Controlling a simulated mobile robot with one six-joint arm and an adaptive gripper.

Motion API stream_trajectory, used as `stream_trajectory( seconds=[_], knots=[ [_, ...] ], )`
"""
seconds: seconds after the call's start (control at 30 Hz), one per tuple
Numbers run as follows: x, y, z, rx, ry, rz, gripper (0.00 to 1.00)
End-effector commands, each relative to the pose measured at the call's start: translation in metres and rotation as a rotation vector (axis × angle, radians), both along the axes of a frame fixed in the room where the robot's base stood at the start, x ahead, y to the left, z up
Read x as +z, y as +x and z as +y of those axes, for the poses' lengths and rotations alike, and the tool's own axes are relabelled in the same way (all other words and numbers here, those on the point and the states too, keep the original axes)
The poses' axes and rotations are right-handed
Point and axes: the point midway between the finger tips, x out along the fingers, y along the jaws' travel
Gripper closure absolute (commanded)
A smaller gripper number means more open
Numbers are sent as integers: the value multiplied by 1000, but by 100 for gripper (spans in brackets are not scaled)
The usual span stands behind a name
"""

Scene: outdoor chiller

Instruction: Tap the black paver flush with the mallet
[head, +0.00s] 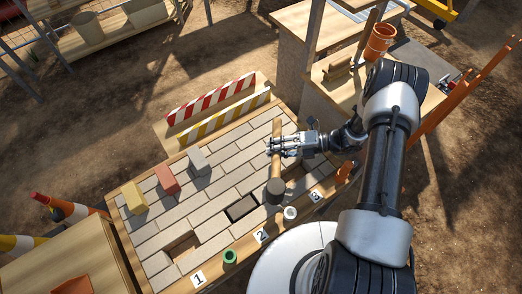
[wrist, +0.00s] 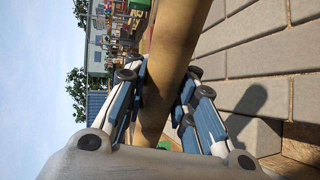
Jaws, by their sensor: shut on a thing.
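My gripper (head: 275,147) is shut on the mallet's wooden handle (head: 276,132). The mallet's dark head (head: 275,190) hangs toward the near side, to the right of the paver and apart from it in the picture. In the wrist view the handle (wrist: 176,50) runs between both fingers (wrist: 160,95); the head is out of that view.
Yellow (head: 134,198), red (head: 167,179) and grey (head: 199,162) blocks stand on the paving at left. An empty slot (head: 182,247) lies near label 1. A green ring (head: 230,257) and a white cup-like item (head: 290,213) stand on the front edge. Striped barriers (head: 210,98) stand behind.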

Motion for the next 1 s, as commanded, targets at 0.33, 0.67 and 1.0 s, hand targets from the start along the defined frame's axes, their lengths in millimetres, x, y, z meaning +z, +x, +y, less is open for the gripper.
stream_trajectory(
  seconds=[0.33,0.67,1.0],
  knots=[
    [17,0,-21,0,2,3,100],
    [17,0,-20,-1,3,3,100],
    [17,0,-20,-1,3,3,100]
  ],
)
